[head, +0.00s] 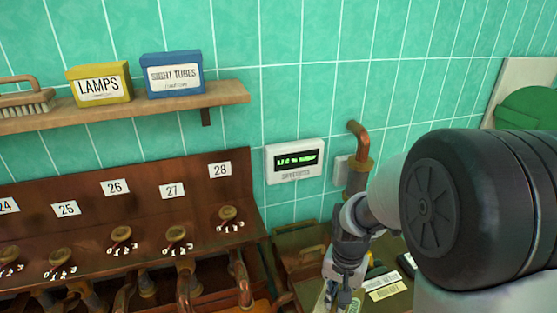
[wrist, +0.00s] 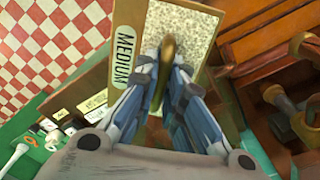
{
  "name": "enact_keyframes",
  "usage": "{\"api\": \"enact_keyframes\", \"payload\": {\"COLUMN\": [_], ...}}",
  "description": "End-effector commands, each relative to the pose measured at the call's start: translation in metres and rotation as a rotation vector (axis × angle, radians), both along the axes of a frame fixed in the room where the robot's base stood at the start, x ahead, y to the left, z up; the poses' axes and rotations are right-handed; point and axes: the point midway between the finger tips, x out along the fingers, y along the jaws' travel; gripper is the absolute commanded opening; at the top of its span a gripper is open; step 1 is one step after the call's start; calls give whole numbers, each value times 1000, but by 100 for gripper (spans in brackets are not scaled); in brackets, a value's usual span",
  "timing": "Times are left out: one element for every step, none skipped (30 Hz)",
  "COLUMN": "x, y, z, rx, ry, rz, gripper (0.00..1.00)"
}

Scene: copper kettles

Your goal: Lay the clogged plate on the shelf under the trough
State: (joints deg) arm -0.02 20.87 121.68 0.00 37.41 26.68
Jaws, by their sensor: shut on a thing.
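My gripper (wrist: 163,62) is shut on a thin olive-brown piece (wrist: 166,50), seen nearly edge-on between the fingers; it appears to be the clogged plate. Its face is turned away, so clogging cannot be seen. In the head view my gripper (head: 342,292) points down at the bottom edge, right of the row of valves, and its fingertips are partly cut off. Beyond the fingers in the wrist view lies a speckled panel (wrist: 190,28) beside a tan strip with a MEDIUM label (wrist: 123,55). I cannot clearly make out the trough or its shelf.
A brown bench with numbered valves (head: 120,232) and copper pipes stands left of my gripper. Orange-brown wooden slats (wrist: 262,48) and brass fittings (wrist: 303,45) lie right in the wrist view. A display (head: 295,160) and an upright copper pipe (head: 358,160) are on the wall.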

Motion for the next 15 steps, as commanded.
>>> {"api": "enact_keyframes", "payload": {"x": [4,5,7,9,10,11,12,13,14,15,15,16,16,16,16], "y": [0,0,0,0,0,0,0,0,0,0,0,0,0,0,0], "z": [-10,-13,-17,-20,-22,-25,-27,-28,-30,-31,-32,-32,-33,-33,-33], "rx": [0,0,0,0,0,0,0,0,0,0,0,0,0,0,0], "ry": [-1,-1,-1,-1,-1,-1,0,-1,-1,-2,-2,-2,-2,-2,-2], "rz": [81,130,190,231,270,315,345,371,401,419,433,449,456,462,467], "gripper": [0,0,0,0,0,0,0,0,0,0,0,0,0,0,0]}}
